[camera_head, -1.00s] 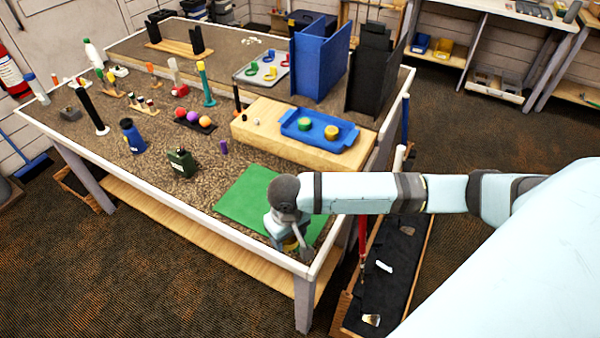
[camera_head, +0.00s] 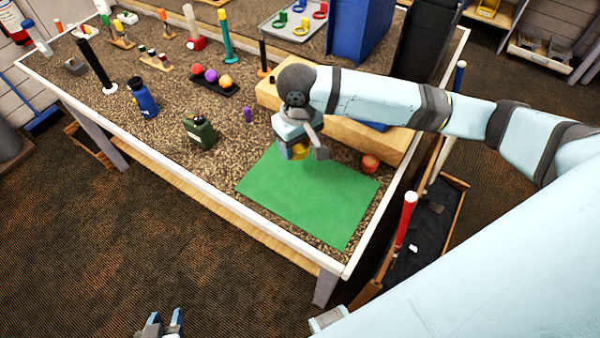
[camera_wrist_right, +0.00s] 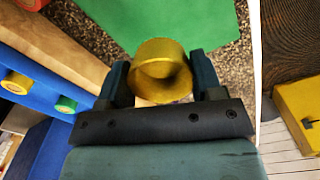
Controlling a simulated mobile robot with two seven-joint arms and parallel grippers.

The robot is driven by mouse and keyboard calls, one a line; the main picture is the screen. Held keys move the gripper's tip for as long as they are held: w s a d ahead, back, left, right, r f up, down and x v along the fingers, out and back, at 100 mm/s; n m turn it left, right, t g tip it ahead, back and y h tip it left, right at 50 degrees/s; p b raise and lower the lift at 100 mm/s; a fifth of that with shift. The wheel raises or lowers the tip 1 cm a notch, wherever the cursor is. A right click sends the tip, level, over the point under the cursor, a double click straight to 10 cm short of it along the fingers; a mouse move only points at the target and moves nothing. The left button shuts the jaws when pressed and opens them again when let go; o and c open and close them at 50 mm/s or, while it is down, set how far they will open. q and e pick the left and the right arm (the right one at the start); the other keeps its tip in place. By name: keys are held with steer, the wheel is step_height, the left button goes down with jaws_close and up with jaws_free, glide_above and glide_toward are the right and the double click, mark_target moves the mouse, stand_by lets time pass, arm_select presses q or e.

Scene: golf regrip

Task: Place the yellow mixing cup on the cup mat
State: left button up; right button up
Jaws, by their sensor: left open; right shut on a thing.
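The yellow mixing cup (camera_wrist_right: 162,70) is between the fingers of my right gripper (camera_wrist_right: 160,82), which is shut on it. In the head view the yellow cup (camera_head: 298,152) shows just below my right gripper (camera_head: 300,142), near the far edge of the green cup mat (camera_head: 315,205). In the right wrist view the green mat (camera_wrist_right: 170,18) lies beyond the cup, with gravel surface around it. The height of the cup above the table is hard to tell. My left gripper (camera_head: 165,318) is open and empty, low at the bottom edge, over the floor.
A wooden block (camera_head: 385,145) with a blue tray (camera_head: 375,126) stands behind the mat, partly hidden by my right arm. An orange-red ball (camera_head: 370,163) is near the mat's right corner. The mat is bare.

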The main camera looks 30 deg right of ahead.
glide_above(298, 181)
step_height(298, 181, down, 8)
steer(key=shift+r, duration=0.1)
steer(key=shift+f, duration=2.3)
arm_select(q)
steer(key=shift+w+a+r, duration=0.1)
steer(key=shift+w+r, duration=0.05)
steer(key=shift+w, duration=0.15)
steer(key=shift+r, duration=0.1)
arm_select(e)
steer(key=shift+f, duration=0.1)
steer(key=o, duration=0.9)
